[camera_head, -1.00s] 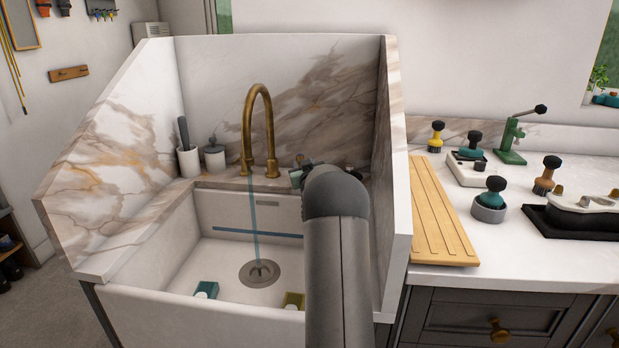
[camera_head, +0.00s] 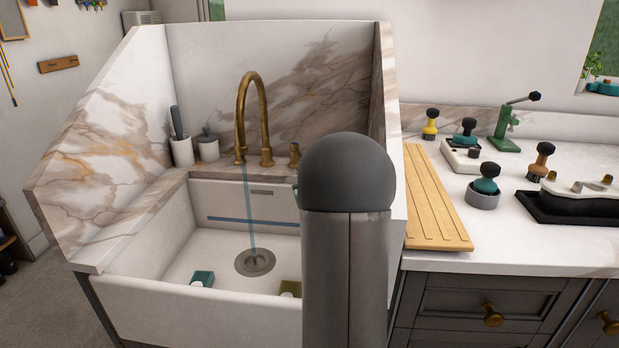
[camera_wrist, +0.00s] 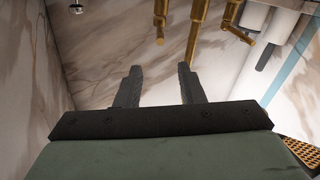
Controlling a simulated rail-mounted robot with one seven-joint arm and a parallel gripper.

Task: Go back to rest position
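My gripper (camera_wrist: 160,85) shows in the wrist view with its two dark fingers apart and nothing between them. Past the fingers are the marbled wall of the sink surround and the brass faucet (camera_wrist: 197,15). In the head view my arm stands in front of the right part of the sink, and my gripper is hidden behind it. The brass faucet (camera_head: 251,110) stands at the back of the white sink (camera_head: 185,308), with a blue stream falling from it to the drain (camera_head: 255,262).
A teal block (camera_head: 203,278) and an olive block (camera_head: 290,288) lie in the sink. High marble panels (camera_head: 110,140) close its left, back and right. A wooden drainboard (camera_head: 433,200), several brushes and a green lever tool (camera_head: 506,125) stand on the right counter.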

